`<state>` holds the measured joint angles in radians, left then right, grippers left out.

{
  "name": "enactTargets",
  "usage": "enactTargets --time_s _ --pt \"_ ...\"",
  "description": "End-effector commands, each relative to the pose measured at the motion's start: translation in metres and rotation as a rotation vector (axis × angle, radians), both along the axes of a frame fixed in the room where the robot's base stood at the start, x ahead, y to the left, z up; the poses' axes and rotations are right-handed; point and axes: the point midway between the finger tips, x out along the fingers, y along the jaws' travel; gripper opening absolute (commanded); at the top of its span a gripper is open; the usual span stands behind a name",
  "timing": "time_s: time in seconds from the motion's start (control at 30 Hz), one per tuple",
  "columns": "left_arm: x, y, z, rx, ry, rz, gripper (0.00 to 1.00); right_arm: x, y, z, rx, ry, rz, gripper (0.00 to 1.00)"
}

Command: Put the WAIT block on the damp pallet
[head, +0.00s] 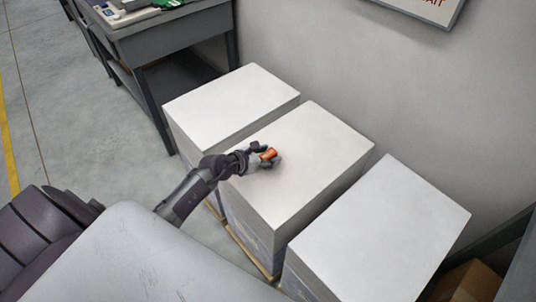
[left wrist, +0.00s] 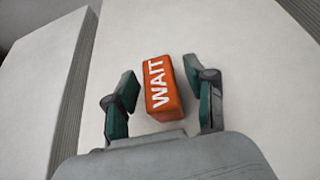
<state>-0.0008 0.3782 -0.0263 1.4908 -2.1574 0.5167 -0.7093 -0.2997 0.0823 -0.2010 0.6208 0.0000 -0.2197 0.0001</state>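The WAIT block (head: 269,154) is small and orange; its white lettering reads clearly in the left wrist view (left wrist: 163,88). It appears to rest on the white top of the middle pallet stack (head: 310,150). My left gripper (head: 264,156) is at the block, with its fingers (left wrist: 160,95) open on either side. A gap shows between the block and the left finger; the right finger is very close to it. Two more white-topped stacks stand beside it, left (head: 230,105) and right (head: 380,235). None shows an evident damp mark. My right gripper is not in view.
A dark grey workbench (head: 165,35) with items on it stands at the back left. A wall runs behind the stacks, with a partly cut-off sign (head: 425,8). A cardboard box (head: 468,282) is at the lower right. The floor at left is clear.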

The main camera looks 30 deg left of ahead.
Motion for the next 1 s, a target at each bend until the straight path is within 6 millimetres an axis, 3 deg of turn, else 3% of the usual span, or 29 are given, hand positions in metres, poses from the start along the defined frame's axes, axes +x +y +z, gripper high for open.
enactTargets --time_s 0.33,0.8,1.0 --pt "-0.004 0.001 0.006 0.001 0.001 0.0 0.55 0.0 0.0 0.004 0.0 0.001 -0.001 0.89" --pt "-0.081 0.027 0.05 0.002 0.001 -0.001 0.55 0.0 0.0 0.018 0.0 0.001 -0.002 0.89" --pt "-0.098 0.033 0.059 0.001 0.0 0.0 0.55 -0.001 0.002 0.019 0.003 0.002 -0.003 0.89"
